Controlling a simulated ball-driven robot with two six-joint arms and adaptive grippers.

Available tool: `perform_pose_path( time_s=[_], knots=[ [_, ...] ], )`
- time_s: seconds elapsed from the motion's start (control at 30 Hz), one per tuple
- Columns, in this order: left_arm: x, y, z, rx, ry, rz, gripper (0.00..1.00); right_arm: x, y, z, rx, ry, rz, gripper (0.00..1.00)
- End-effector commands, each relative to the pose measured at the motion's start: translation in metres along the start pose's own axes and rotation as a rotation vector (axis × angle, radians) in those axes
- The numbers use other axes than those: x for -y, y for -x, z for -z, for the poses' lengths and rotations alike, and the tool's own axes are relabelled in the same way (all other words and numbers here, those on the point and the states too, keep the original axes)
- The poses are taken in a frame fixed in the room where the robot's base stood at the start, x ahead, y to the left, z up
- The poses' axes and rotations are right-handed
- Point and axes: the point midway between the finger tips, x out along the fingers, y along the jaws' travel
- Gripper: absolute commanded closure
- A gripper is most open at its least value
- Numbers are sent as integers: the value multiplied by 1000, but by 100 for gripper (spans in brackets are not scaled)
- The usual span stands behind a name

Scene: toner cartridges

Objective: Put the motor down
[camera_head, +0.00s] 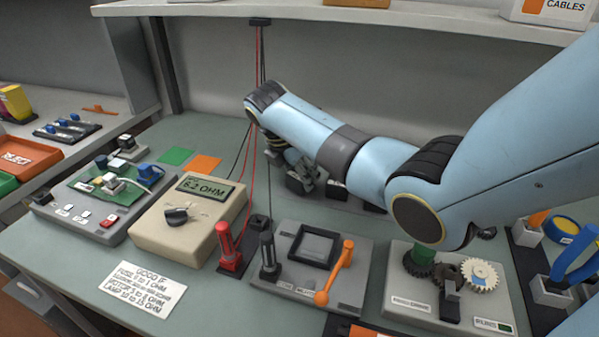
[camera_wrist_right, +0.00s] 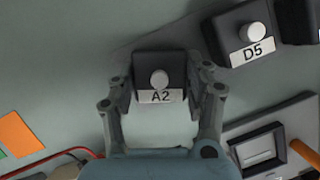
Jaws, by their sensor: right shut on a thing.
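The motor (camera_wrist_right: 145,68) is a dark square block with a round light shaft end and a white "A2" label. It sits between the two fingers of my right gripper (camera_wrist_right: 161,90), which is shut on its sides in the right wrist view. In the head view my right gripper (camera_head: 303,178) is low over the back of the bench, partly hidden by my own blue arm. I cannot tell whether the motor's underside touches the bench. My left gripper is not in view.
A second dark block labelled "D5" (camera_wrist_right: 231,27) stands right of A2. The beige meter (camera_head: 187,224) reads 6.2 OHM. A grey fixture (camera_head: 352,288) with an orange lever and a gear stand (camera_head: 408,290) are in front. Red and black leads hang behind the meter.

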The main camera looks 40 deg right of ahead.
Motion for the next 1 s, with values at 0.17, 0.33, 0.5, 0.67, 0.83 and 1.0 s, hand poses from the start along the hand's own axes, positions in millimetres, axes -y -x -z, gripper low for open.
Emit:
perform_pose_path(
  time_s=[0.17,0.33,0.5,0.67,0.83,1.0],
  knots=[
    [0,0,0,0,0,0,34,0,0,0,0,0,0,29],
    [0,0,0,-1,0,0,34,0,0,0,0,0,0,26],
    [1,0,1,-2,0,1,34,0,3,-1,0,0,-1,26],
    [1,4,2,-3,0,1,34,-1,26,-1,0,-1,-4,26],
    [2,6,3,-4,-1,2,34,-2,66,0,-1,-1,-5,26],
    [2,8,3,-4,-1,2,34,-1,99,-1,0,-1,-3,26]
  ],
)
